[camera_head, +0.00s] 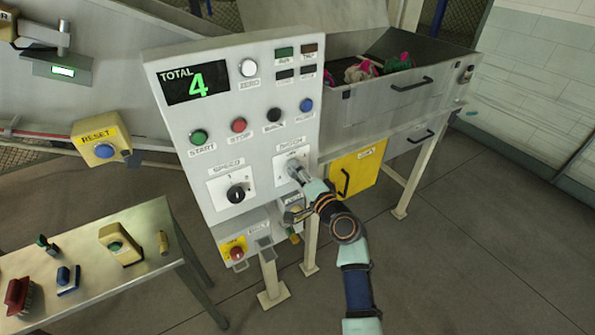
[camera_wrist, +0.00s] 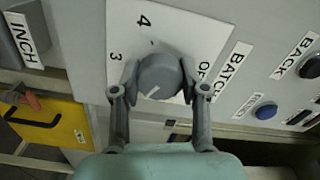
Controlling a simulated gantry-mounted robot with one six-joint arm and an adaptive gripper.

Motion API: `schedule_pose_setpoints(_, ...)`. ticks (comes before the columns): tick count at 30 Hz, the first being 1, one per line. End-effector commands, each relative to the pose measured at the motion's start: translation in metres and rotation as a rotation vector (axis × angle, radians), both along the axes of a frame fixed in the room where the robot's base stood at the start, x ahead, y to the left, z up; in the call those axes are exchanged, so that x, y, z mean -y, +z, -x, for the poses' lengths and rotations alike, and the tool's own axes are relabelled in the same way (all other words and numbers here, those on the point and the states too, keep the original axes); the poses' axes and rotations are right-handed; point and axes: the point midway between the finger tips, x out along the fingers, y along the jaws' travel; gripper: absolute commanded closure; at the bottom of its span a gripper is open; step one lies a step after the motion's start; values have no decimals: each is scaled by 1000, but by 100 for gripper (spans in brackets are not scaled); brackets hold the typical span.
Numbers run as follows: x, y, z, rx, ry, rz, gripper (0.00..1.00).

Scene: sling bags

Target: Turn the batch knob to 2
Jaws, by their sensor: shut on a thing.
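The batch knob (camera_wrist: 160,72) is a grey round knob on a white plate. A short white mark shows near its lower edge in the wrist view, pointing down and left. The numbers 4 and 3 and part of the word OFF show around it; the 2 is not visible. My gripper (camera_wrist: 159,82) is shut on the knob, one finger on each side. In the head view my gripper (camera_head: 298,172) reaches the lower right of the grey control panel (camera_head: 262,128) and largely hides the knob.
The speed knob (camera_head: 236,194) is left of the batch plate. Start (camera_head: 198,137), stop (camera_head: 239,125) and other buttons sit above. The display (camera_head: 195,84) reads TOTAL 4. A tool table (camera_head: 150,218) stands lower left.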

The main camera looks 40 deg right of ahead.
Motion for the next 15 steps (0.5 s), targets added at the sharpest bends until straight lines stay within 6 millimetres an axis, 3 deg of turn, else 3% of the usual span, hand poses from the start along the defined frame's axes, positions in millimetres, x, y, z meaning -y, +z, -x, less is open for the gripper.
schedule_pose_setpoints(12,0,1,0,2,-1,-6,91)
schedule_pose_setpoints(13,0,1,0,2,-1,-6,55)
schedule_pose_setpoints(15,0,1,0,2,-1,-6,43)
